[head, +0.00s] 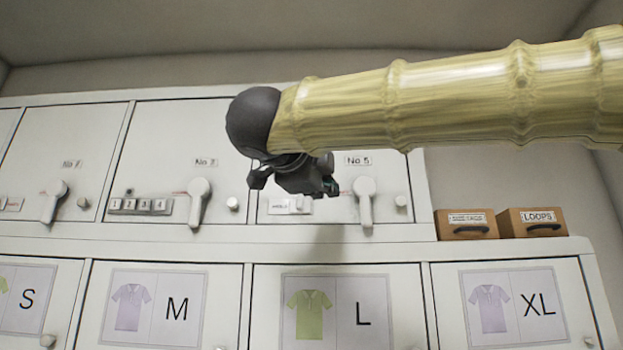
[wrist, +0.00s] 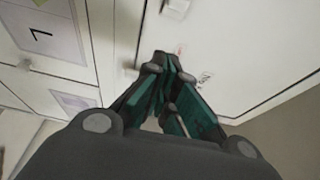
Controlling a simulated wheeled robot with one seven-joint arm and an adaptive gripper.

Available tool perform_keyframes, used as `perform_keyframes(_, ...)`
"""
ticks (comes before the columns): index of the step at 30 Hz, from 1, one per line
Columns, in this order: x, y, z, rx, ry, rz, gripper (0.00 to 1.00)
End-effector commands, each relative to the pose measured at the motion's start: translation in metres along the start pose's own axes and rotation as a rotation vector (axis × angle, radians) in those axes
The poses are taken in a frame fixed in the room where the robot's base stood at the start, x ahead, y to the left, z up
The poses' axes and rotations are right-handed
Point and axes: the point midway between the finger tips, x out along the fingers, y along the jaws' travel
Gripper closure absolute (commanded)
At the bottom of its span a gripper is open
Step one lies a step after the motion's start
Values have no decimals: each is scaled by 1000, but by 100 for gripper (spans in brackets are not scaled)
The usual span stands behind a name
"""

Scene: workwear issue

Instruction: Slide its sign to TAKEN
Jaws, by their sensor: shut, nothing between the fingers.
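The upper locker door No 5 (head: 345,185) is shut, with a grey lever handle (head: 364,200) pointing down. A small pale sign plate (head: 290,206) with dark lettering, too small to read, sits left of the handle. My gripper (head: 318,188) is in front of this door, just above the plate, and hides part of the area there. In the wrist view the teal-padded fingers (wrist: 167,66) are closed together and empty. A small red marking (wrist: 179,49) shows on the door near their tips. I cannot tell whether the fingers touch anything.
Lower doors carry shirt pictures and sizes, such as L (head: 336,310). Two brown drawer boxes (head: 468,225) stand right on the ledge.

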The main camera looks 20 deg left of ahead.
Motion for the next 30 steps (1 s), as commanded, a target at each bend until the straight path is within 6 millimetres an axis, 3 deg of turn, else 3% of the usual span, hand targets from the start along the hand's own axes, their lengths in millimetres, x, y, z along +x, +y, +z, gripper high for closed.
perform_keyframes(11,64,-3,2,0,-2,2,100)
perform_keyframes(19,54,-3,31,-1,-3,0,100)
perform_keyframes(30,50,0,40,1,-3,-1,100)
